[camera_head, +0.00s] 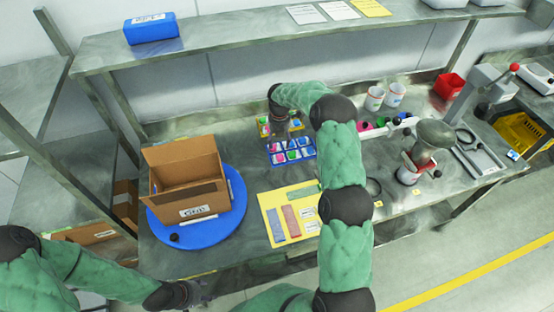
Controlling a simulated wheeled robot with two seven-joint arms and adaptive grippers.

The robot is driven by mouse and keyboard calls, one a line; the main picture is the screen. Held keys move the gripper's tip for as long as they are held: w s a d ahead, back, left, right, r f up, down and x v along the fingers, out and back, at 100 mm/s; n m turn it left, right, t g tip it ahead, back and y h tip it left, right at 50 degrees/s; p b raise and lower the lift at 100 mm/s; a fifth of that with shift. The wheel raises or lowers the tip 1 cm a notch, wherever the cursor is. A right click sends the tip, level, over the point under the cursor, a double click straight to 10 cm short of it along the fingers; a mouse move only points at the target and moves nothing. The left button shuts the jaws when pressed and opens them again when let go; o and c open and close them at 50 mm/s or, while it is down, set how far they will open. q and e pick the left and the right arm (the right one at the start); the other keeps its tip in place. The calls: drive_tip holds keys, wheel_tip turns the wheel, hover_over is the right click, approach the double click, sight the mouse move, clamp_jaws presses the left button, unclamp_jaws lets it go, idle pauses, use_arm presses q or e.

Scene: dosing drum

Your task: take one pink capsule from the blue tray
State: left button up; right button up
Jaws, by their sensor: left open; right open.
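The blue tray (291,161) lies on the workbench right of the cardboard box. It has small compartments holding pink, white, green and other coloured pieces; single capsules are too small to tell apart. My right gripper (287,141) reaches in from behind and above, pointing down at the tray's back part. It is open, and it hides some compartments; whether it touches anything inside cannot be told. My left gripper (195,292) is open, low at the front edge of the bench, far from the tray.
An open cardboard box (187,190) stands on a blue round turntable (225,225). A yellow tray (262,128) sits behind the blue tray. A yellow board (270,200) with coloured strips lies in front. White cups (374,98), a metal funnel device (436,134) and a red bin (449,85) stand right.

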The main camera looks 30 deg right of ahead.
sight(279, 157)
wheel_tip(279, 157, down, 10)
drive_tip(key=shift+a+r, duration=0.1)
idle(0.4)
drive_tip(key=shift+s+a+f+b, duration=0.1)
drive_tip(key=shift+s+f+b, duration=0.1)
drive_tip(key=shift+b, duration=0.1)
drive_tip(key=c, duration=0.7)
